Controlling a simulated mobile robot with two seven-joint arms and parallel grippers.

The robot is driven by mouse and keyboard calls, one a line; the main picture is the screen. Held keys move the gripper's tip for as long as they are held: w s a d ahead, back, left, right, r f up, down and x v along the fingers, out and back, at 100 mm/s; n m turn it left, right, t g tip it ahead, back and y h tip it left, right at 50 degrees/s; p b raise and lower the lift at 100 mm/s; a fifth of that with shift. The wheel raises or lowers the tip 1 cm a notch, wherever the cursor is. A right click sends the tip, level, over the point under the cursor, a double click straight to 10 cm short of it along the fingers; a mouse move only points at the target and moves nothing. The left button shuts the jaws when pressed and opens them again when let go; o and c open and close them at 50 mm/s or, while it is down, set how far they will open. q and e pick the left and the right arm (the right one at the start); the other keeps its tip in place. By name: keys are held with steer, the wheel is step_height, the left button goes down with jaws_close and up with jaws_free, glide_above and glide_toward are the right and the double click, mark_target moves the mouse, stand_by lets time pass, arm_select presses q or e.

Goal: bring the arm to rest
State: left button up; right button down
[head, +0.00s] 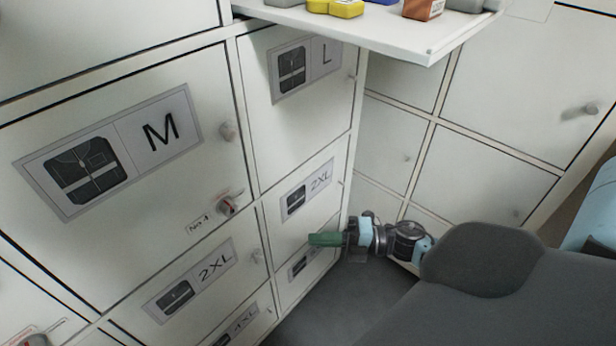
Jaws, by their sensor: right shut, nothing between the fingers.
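My right gripper (322,240) shows low in the middle of the head view, at the end of my arm coming in from the right. Its green fingers are shut with nothing held, and they point left. In the picture they overlap the lower 2XL locker door (318,222); whether they touch it I cannot tell. My left gripper is not in view.
White lockers with size labels fill the left, including an M door (215,88) with a knob. A white shelf (400,45) holding several small items juts out above. More white lockers (510,100) stand at the right. Grey floor (350,295) shows below.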

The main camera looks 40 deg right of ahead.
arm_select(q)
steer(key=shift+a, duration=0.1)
arm_select(e)
steer(key=shift+s, duration=0.1)
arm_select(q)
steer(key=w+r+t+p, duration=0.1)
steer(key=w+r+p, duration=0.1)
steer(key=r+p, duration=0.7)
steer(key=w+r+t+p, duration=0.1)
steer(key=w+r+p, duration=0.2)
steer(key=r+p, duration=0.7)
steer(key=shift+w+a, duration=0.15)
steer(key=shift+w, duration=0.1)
arm_select(e)
steer(key=s+a+r+m+g+h, duration=0.1)
steer(key=s+a+m+h, duration=0.2)
steer(key=s+m, duration=0.5)
steer(key=s+a+r+m+g+h, duration=0.1)
steer(key=s+a+m+h, duration=0.3)
steer(key=s+m, duration=0.5)
steer(key=s+a+r+m+g+h, duration=0.1)
steer(key=s+a+r+m+h, duration=0.1)
steer(key=s+m, duration=0.6)
steer(key=s+a+h, duration=0.1)
steer(key=s+h, duration=0.1)
steer(key=s, duration=0.1)
steer(key=shift+a+m+h, duration=0.2)
steer(key=shift+m+h, duration=0.1)
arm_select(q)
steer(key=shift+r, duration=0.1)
